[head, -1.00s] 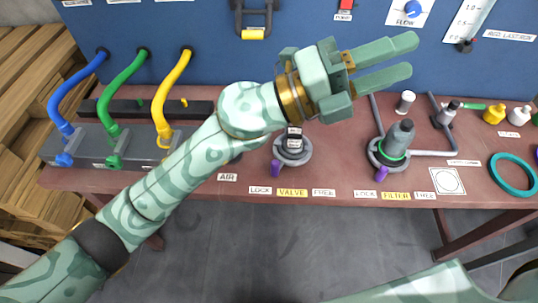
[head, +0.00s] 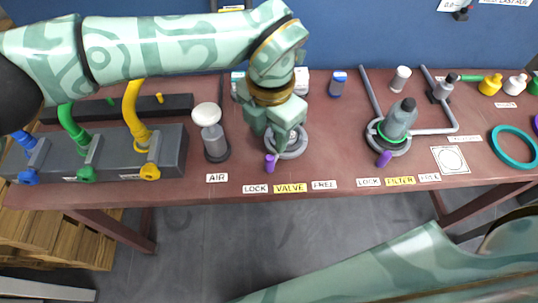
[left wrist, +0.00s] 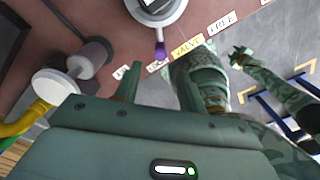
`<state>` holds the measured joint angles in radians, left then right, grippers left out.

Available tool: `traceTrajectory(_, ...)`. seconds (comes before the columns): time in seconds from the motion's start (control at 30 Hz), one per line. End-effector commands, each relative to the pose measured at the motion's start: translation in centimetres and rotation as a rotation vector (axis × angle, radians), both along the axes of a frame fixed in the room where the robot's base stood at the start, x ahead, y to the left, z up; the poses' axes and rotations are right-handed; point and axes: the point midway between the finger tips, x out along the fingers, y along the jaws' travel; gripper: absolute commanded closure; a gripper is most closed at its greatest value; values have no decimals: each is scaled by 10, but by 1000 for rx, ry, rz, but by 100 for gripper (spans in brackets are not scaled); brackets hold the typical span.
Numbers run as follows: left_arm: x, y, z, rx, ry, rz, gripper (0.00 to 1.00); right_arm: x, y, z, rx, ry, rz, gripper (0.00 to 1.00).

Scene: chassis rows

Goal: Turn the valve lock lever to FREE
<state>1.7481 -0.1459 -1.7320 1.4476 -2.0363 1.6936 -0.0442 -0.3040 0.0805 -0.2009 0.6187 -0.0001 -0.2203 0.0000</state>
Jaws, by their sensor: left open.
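The valve (head: 291,143) is a grey round fitting on the reddish bench, with a purple lock lever (head: 270,163) at its front left. The lever points toward the gap between the LOCK label (head: 255,189) and the VALVE label (head: 290,188); the FREE label (head: 324,185) lies to the right. My left gripper (head: 274,146) points down over the valve, open, and partly hides it. In the left wrist view the lever (left wrist: 160,50) stands ahead of the open fingers (left wrist: 160,82), apart from them. My right gripper appears small in the left wrist view (left wrist: 240,56); its jaws are unclear.
A white-topped air plunger (head: 207,115) stands left of the valve, near my left gripper. The filter (head: 398,122) with its own purple lever (head: 384,159) stands to the right. A grey hose manifold (head: 110,155) is at the left. The bench between valve and filter is fairly clear.

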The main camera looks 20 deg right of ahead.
Motion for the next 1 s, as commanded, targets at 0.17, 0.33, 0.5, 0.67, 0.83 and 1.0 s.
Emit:
traceTrajectory(0.17, -1, 0, -49, 0, 7, 0, 59, -4, -1, -13, -2, 11, 0, 64)
traceTrajectory(0.33, -1, 0, -75, -1, 4, 0, 59, -5, -1, -19, -1, 15, 0, 64)
traceTrajectory(0.5, 0, 0, -86, -1, 2, -1, 59, -5, -1, -21, -1, 16, 0, 64)
traceTrajectory(0.67, 0, 0, -87, -1, 0, -1, 59, -5, -1, -21, -1, 15, -1, 64)
traceTrajectory(0.83, 0, 0, -86, -1, 0, -1, 73, -5, -1, -21, -1, 15, -1, 64)
traceTrajectory(1.0, 0, 0, -86, -1, 0, -1, 100, -5, 0, -21, -1, 15, -2, 64)
